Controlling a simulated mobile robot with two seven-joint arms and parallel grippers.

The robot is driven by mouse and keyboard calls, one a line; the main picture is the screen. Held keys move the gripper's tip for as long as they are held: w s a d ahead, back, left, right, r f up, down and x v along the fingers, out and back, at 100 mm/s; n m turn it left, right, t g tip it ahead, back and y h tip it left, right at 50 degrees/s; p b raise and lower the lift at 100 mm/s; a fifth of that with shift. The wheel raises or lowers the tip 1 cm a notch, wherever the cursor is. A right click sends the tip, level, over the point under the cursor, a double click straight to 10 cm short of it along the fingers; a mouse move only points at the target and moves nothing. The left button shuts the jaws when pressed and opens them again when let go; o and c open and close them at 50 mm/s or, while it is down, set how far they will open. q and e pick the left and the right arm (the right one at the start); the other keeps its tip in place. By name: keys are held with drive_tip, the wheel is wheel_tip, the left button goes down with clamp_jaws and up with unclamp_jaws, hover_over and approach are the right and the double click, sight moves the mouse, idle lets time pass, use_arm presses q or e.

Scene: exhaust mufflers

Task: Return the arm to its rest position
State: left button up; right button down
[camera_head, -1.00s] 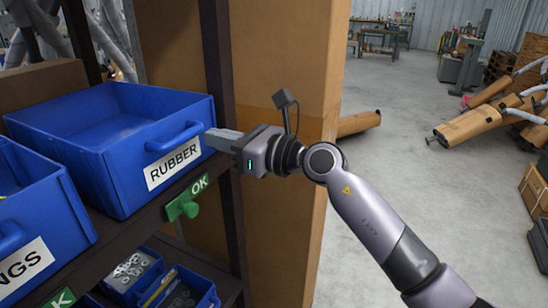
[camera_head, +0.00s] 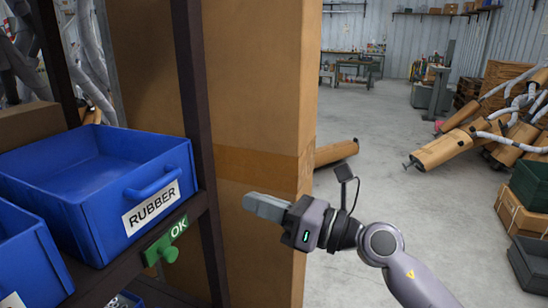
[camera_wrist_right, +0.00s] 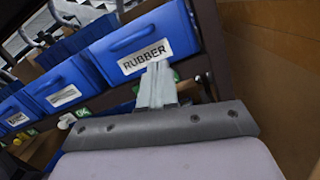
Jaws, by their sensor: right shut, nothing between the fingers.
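My right gripper (camera_head: 248,202) is shut and empty. In the head view it stands in front of the tall brown cardboard box, to the right of the shelf post and apart from the blue RUBBER bin (camera_head: 112,228). In the right wrist view the shut fingers (camera_wrist_right: 157,70) point toward the shelf, with the RUBBER bin (camera_wrist_right: 141,38) beyond them. My right arm (camera_head: 400,268) comes in from the lower right. My left gripper is not in view.
The shelf post (camera_head: 196,110) stands between the RUBBER bin and the tall cardboard box (camera_head: 255,100). A green OK tag (camera_head: 168,240) with a knob is on the shelf edge. Mufflers (camera_head: 455,145) lie at the right. The concrete floor (camera_head: 365,115) between is mostly clear.

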drive_tip(key=s+d+f+m+t+h, duration=0.25)
drive_tip(key=d+f+m+h, duration=0.35)
drive_tip(key=m, duration=0.5)
drive_tip(key=s+d+f+m+t+h+p, duration=0.1)
drive_tip(key=d+f+m+t+h, duration=0.1)
drive_tip(key=d+f+m+t, duration=0.65)
drive_tip(key=s+d+f+m+g+h, duration=0.15)
drive_tip(key=f+m+h, duration=0.3)
drive_tip(key=m, duration=0.85)
drive_tip(key=s+d+f+m+g+h, duration=0.1)
drive_tip(key=s+d+f+m+g, duration=0.2)
drive_tip(key=s+f+m, duration=0.3)
drive_tip(key=s+d+f+m+g+h, duration=0.2)
drive_tip(key=s+d+f+m, duration=0.3)
drive_tip(key=s+f, duration=0.5)
drive_tip(key=shift+s+f+m+g+p, duration=0.25)
drive_tip(key=shift+f+m+g+p, duration=0.25)
drive_tip(key=shift+f, duration=0.35)
